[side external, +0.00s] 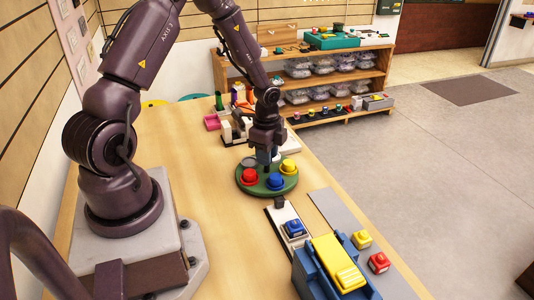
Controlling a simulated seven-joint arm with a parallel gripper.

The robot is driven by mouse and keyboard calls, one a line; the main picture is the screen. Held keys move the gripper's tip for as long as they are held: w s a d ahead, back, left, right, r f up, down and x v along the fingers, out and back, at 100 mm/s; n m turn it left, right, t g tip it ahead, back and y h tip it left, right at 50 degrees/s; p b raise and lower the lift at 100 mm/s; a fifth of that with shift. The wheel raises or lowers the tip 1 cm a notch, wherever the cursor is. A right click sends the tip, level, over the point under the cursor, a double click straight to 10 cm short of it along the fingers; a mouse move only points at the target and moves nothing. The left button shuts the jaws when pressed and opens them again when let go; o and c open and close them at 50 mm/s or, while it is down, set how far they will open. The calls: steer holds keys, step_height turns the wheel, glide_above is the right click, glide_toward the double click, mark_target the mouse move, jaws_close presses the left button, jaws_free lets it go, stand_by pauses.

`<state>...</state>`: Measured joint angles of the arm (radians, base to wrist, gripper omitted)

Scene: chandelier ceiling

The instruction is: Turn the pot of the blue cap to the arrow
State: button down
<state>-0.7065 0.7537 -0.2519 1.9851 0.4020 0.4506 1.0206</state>
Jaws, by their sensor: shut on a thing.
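A round green turntable (248,187) lies on the wooden table and bears several coloured pots. The blue-capped pot (276,183) is at its front, the red-capped pot (250,177) at its left and the yellow-capped pot (288,166) at its right. A grey round spot (249,161) shows at the back left. My gripper (266,162) points down over the middle of the turntable, behind the blue cap, shut on what looks like its centre post. The grip itself is small and partly hidden. I cannot make out an arrow.
A white board (289,238) with a blue block (293,228) lies in front of the turntable. A blue box with a yellow top (338,262) stands nearer, beside yellow and red blocks. Small objects stand behind my gripper.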

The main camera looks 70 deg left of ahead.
steer(key=c, duration=0.9)
jaws_free()
steer(key=shift+r, duration=0.1)
step_height(320, 180, up, 13)
steer(key=shift+f, duration=0.1)
